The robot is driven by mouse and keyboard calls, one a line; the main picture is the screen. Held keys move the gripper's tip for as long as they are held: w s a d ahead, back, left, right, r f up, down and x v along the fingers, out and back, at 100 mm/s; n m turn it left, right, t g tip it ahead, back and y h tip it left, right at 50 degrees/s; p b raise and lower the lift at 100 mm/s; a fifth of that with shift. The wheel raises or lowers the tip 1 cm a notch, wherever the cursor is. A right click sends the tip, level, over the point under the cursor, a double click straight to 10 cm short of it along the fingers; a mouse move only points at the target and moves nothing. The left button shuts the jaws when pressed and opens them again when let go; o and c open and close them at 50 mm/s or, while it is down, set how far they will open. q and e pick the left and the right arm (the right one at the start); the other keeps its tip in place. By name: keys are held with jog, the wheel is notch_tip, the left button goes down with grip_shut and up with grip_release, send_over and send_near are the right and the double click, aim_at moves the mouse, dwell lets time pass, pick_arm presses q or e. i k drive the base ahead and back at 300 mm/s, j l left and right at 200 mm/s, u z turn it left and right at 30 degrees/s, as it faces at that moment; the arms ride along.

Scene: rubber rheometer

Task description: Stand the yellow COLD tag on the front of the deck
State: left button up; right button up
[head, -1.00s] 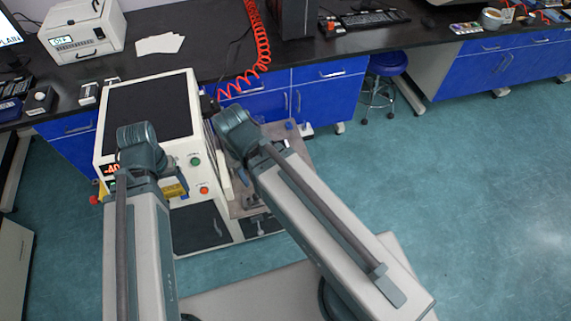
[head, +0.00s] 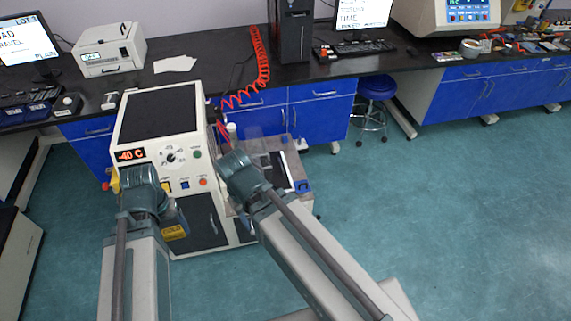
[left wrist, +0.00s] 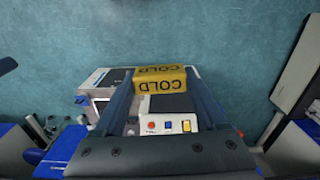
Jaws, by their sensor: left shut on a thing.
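The yellow COLD tag (head: 175,233) is a folded yellow piece with black lettering, held in front of the white machine. In the left wrist view the tag (left wrist: 160,84) sits between my fingers, with COLD on two faces, above the floor. My left gripper (left wrist: 161,92) is shut on it; in the head view the gripper (head: 177,216) is partly hidden by its wrist. The grey-brown deck (head: 264,146) is right of the white machine, partly covered by my right arm. My right gripper's fingers are hidden behind its wrist.
The white machine (head: 205,225) has a -40 C display and knobs on its front. A white-framed dark panel (head: 302,184) lies on the deck. A red coiled hose (head: 260,60) hangs behind. A blue stool (head: 376,88) stands at the bench; the floor right is clear.

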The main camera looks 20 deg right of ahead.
aim_at(291, 161)
jog(key=u, duration=1.1)
jog(key=i+l, duration=0.1)
jog(key=l, duration=2.6)
jog(key=i+l, duration=0.15)
jog(key=l, duration=1.15)
jog(key=i+l, duration=0.1)
jog(key=l, duration=1.25)
